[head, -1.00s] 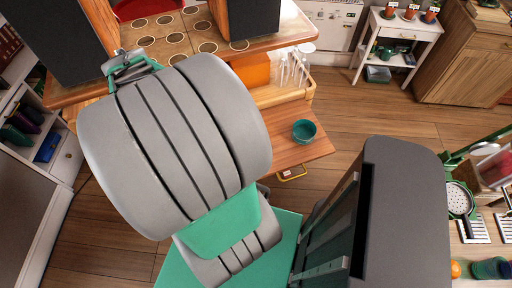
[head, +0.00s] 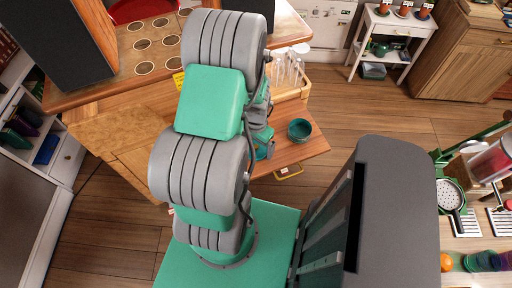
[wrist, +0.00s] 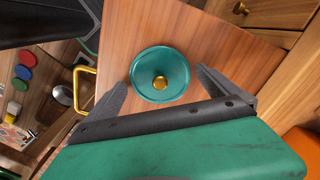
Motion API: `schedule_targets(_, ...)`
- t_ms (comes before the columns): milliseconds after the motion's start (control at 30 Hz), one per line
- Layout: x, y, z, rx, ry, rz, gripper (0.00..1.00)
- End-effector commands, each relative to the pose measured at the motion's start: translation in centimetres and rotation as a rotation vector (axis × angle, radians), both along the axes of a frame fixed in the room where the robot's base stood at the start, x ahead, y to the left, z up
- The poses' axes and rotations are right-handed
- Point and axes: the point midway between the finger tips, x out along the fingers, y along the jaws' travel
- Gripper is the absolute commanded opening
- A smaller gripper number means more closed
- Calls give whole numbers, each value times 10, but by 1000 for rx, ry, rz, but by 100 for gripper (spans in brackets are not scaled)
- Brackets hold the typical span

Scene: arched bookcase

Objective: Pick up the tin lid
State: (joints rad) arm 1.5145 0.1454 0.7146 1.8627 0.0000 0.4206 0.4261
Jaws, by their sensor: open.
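The tin lid (wrist: 160,76) is a round teal piece with a brass knob at its centre. In the wrist view it lies on a reddish-brown wooden board (wrist: 215,60). In the head view a teal round vessel shape (head: 300,131) stands on the same pulled-out board, just right of my gripper; its knob cannot be made out there. My gripper (wrist: 162,80) is open and empty. Its two dark fingers show on either side of the lid in the wrist view, apart from it. How high they are above it is unclear. In the head view the fingertips are hard to tell.
A yellow handle (wrist: 85,90) sits at the board's front edge. The wooden desk (head: 130,130) with tall dark panels stands behind. A rack of clear glasses (head: 290,70) is near the board. Floor to the right of the board is clear.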

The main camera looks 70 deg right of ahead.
Motion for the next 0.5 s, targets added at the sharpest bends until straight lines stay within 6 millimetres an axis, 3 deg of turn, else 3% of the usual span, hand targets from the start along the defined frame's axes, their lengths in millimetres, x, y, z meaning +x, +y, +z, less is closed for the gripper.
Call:
schedule_targets(200,0,-1,-2,-2,0,1,100)
schedule_targets(500,0,-1,-2,-2,0,1,76)
